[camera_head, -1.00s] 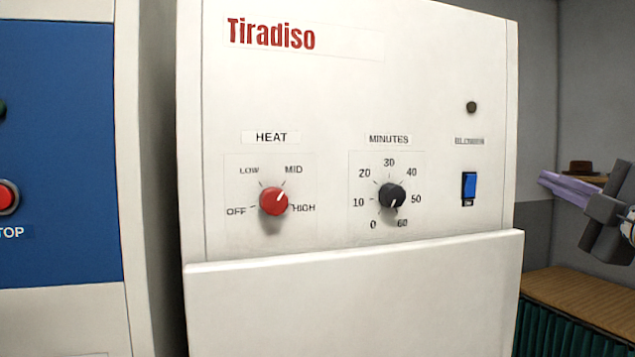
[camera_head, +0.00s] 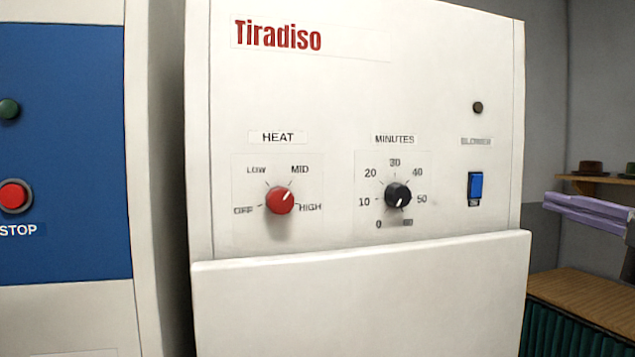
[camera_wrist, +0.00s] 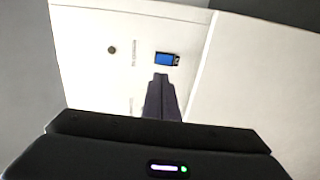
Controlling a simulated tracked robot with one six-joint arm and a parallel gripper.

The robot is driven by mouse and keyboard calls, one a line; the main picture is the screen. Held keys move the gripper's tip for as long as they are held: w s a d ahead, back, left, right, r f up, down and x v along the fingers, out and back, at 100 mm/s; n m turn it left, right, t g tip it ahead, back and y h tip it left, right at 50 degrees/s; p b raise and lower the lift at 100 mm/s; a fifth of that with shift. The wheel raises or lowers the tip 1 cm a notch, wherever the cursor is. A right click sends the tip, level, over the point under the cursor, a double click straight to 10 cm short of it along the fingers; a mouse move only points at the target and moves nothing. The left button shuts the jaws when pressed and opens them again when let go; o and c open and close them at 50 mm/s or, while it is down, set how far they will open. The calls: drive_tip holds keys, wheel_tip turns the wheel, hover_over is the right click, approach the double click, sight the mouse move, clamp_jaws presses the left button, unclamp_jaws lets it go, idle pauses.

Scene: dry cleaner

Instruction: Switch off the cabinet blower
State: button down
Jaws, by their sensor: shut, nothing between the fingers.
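The white cabinet (camera_head: 350,290) marked Tiradiso fills the middle of the head view. Its blue rocker switch (camera_head: 475,186) sits on the right of the panel, under a small label (camera_head: 476,142) that seems to read BLOWER. The switch also shows in the wrist view (camera_wrist: 165,59). I cannot tell which side of the rocker is pressed. A small dark round lamp (camera_head: 478,107) is above the label. My gripper (camera_head: 549,204) is at the right edge of the head view, right of the cabinet. In the wrist view its shut fingers (camera_wrist: 161,77) appear just below the switch; contact is not visible.
Left of the switch are a red HEAT knob (camera_head: 280,200), pointing between MID and HIGH, and a black MINUTES knob (camera_head: 397,195). A blue panel with a red STOP button (camera_head: 14,196) stands at the left. A wooden counter (camera_head: 590,305) and a shelf with hats are at the right.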

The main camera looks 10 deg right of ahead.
drive_tip(key=shift+w+a+r, duration=0.1)
drive_tip(key=shift+w+r, duration=0.2)
drive_tip(key=shift+w, duration=2)
drive_tip(key=shift+w+a+r, duration=0.15)
drive_tip(key=shift+w+r, duration=0.15)
drive_tip(key=shift+w, duration=1.95)
drive_tip(key=shift+w+a+r, duration=0.1)
drive_tip(key=shift+w+r, duration=0.2)
drive_tip(key=shift+w, duration=2)
drive_tip(key=shift+w, duration=0.15)
drive_tip(key=shift+r, duration=0.1)
drive_tip(key=shift+s, duration=0.6)
approach(479, 178)
drive_tip(key=s+r, duration=0.2)
drive_tip(key=s, duration=0.5)
drive_tip(key=shift+d, duration=0.25)
drive_tip(key=shift+s, duration=0.15)
